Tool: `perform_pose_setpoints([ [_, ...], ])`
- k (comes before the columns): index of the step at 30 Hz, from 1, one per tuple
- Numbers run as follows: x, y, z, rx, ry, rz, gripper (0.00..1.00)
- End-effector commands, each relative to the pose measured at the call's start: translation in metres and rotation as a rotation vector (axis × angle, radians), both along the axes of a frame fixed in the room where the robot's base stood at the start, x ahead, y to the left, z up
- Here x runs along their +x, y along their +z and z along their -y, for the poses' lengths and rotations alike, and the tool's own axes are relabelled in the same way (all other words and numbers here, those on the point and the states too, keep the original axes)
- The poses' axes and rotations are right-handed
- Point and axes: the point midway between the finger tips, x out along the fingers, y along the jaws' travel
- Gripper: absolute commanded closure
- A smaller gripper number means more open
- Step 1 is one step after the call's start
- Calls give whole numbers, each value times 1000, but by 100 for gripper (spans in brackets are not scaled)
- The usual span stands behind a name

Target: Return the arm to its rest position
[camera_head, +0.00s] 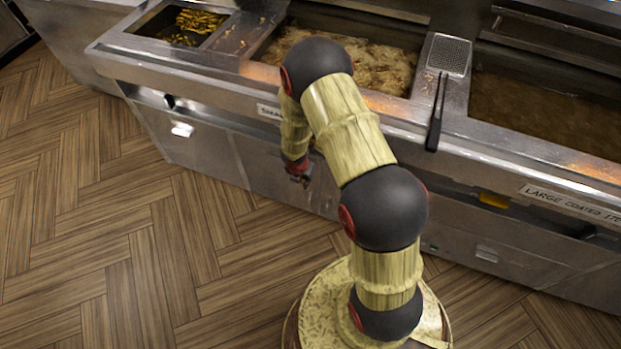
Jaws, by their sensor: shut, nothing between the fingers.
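My arm rises from my round base at the bottom of the view, bends over at its upper joint and hangs down in front of the frying range (200,65). My gripper (300,178) is at the lower end of the arm, small in the picture, pointing down by the front panels of the range. It is shut and holds nothing that I can see. It looks apart from the panels, but the exact gap cannot be told. Part of the wrist is hidden behind the arm's upper link.
A flat strainer (449,55) with a dark handle lies on the divider between a vat of frying food (385,68) and a vat of brown oil (540,110). A tray of fried pieces (185,25) is at the upper left. The wooden floor (110,230) at left is clear.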

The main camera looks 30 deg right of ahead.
Motion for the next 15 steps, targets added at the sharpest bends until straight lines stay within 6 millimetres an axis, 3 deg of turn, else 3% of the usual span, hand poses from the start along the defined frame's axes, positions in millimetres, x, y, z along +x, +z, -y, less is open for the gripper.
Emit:
perform_pose_setpoints([
  [1, 2, 25, -1, -2, 0, 9, 100],
  [6, -4, 59, -7, -1, 0, 9, 100],
  [15, -9, 91, -14, -1, -1, 7, 100],
])
